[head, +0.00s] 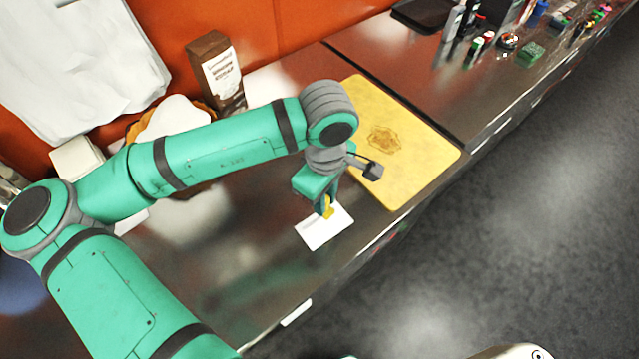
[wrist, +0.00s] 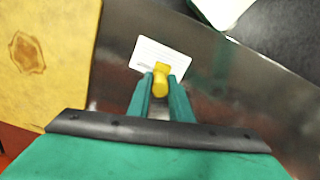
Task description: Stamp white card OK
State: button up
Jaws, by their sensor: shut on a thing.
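The white card (head: 318,231) lies flat on the dark metal counter, near its front edge. It also shows in the wrist view (wrist: 150,52), with faint print lines on it. My gripper (head: 325,207) is directly over the card, pointing down. In the wrist view my gripper (wrist: 161,82) is shut on a yellow stamp (wrist: 161,84). Whether the stamp's underside touches the card, I cannot tell. No OK mark is visible on the card; part of the card is hidden by the stamp and fingers.
A yellow board (head: 420,150) with a brown emblem lies right of the card. A brown carton (head: 217,72) stands at the back, near white paper sheets (head: 75,65). Several bottles and small items stand at the far right. Bare counter (head: 250,275) lies left of the card.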

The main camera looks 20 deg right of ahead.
jog(key=shift+f, duration=2.95)
jog(key=shift+f, duration=0.55)
jog(key=shift+r, duration=0.1)
jog(key=shift+r, duration=3.45)
